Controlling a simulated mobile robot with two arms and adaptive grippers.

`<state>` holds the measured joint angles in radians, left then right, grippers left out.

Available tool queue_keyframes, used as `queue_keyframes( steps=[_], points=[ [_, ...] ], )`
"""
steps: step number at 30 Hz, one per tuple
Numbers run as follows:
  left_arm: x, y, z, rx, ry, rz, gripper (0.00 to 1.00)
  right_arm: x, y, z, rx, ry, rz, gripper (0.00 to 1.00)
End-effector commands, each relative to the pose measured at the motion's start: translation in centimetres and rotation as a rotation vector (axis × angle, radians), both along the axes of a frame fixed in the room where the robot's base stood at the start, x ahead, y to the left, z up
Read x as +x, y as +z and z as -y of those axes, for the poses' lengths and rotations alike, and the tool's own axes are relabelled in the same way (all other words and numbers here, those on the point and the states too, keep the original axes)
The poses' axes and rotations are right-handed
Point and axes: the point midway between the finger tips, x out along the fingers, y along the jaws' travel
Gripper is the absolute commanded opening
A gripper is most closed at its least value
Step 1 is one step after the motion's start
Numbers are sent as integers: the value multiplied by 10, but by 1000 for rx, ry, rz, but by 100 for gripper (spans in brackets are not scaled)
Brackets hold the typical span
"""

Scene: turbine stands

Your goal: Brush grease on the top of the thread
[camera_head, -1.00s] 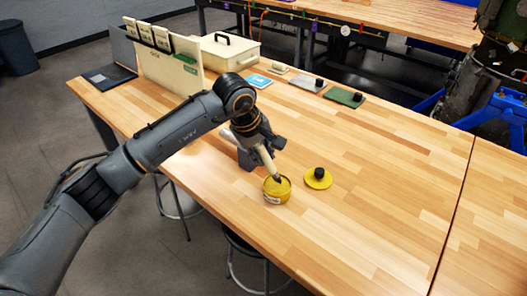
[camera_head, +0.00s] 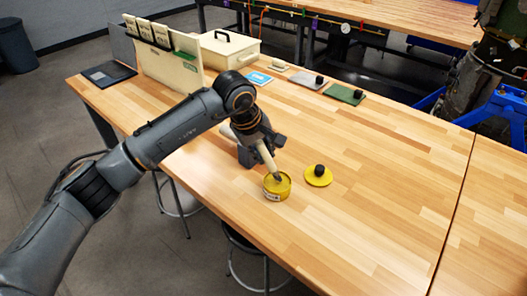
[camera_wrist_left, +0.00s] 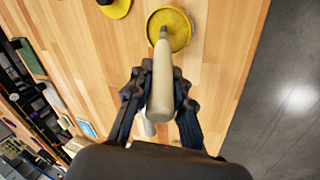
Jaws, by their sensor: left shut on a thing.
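My left gripper (camera_head: 262,148) is shut on a brush with a pale handle (camera_head: 266,158) and dark tip. The brush is tilted, its tip down at the yellow grease can (camera_head: 278,194) on the wooden table. In the left wrist view the gripper (camera_wrist_left: 153,92) grips the brush handle (camera_wrist_left: 160,85), and the tip lies over the open yellow can (camera_wrist_left: 172,16). I cannot tell how deep the tip is in the grease. The can's yellow lid (camera_head: 318,180) with a black knob lies to its right. No thread is clearly seen. My right gripper is not in view.
A beige toolbox (camera_head: 230,48), an upright panel (camera_head: 172,72) and several small pads, including a green one (camera_head: 345,94), stand along the table's back. The right of the table is clear. Stools (camera_head: 180,196) stand by the near edge.

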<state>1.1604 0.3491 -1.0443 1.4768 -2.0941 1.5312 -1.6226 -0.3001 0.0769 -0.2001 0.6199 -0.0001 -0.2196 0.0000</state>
Motion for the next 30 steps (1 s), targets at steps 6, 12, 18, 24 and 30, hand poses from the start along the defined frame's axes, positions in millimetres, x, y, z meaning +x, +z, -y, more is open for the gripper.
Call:
queue_keyframes(
  steps=[6,12,18,24,30],
  points=[
    [0,-3,0,0,0,0,0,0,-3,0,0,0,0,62],
    [0,-5,0,0,0,0,0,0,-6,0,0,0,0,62],
    [0,-7,0,0,0,0,0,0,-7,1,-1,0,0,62],
    [0,-7,0,0,0,0,0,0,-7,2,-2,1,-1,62],
    [0,-8,0,1,0,-1,0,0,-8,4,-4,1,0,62]
  ],
)
